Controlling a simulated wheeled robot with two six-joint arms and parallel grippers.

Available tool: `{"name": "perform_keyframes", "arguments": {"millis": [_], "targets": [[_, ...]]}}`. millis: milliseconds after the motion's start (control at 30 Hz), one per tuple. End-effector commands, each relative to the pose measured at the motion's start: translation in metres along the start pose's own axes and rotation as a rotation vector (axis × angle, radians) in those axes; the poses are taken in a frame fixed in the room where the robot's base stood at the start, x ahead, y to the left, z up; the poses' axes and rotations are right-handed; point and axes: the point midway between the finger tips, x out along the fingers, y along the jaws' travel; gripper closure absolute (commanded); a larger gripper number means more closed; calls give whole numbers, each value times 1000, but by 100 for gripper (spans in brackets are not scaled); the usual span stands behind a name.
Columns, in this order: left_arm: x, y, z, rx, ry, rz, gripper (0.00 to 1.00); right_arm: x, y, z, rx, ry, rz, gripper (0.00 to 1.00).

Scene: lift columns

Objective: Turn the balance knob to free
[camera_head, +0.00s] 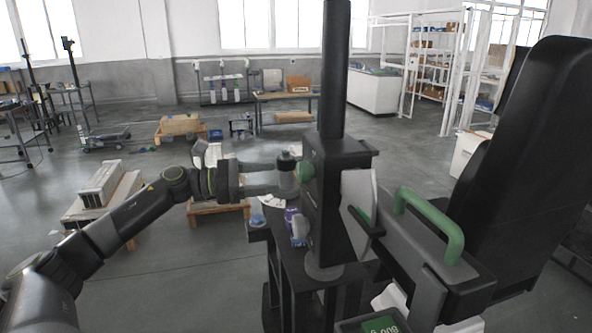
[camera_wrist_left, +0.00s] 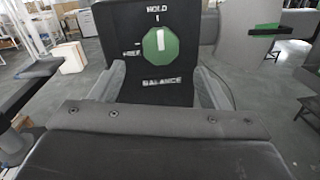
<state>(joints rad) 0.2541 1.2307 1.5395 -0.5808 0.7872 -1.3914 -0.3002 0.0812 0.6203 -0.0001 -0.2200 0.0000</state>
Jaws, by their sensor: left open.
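The green balance knob (camera_wrist_left: 160,45) sits on a black panel in the left wrist view. Its white mark points up to HOLD. FREE is printed to its left and BALANCE below it. In the head view the knob (camera_head: 306,171) shows edge-on, on the left side of the black column's housing (camera_head: 340,158). My left gripper (camera_head: 274,178) is open, just left of the knob. In the left wrist view its two fingers (camera_wrist_left: 160,72) stand apart, lower than the knob, with nothing held between them. Contact with the knob cannot be told. My right gripper is out of view.
A dark stand (camera_head: 300,262) carries small items below the knob. A grey cylinder (camera_head: 287,178) is close to my left fingers. A green handle (camera_head: 440,222) and a large black padded part (camera_head: 530,160) lie right. Open floor (camera_head: 170,285) lies left.

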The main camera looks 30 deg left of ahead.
Motion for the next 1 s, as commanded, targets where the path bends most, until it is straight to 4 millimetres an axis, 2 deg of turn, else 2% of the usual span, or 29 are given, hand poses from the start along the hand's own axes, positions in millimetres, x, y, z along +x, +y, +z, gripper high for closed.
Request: {"name": "perform_keyframes", "arguments": {"millis": [300,500,700,1000], "targets": [[43,0,5,-2,-5,-1,31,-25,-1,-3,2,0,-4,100],[63,0,4,-1,-4,0,31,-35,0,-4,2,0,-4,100],[73,0,1,0,-1,0,31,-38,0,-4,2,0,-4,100],[73,0,0,0,0,0,32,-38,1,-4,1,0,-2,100]]}}
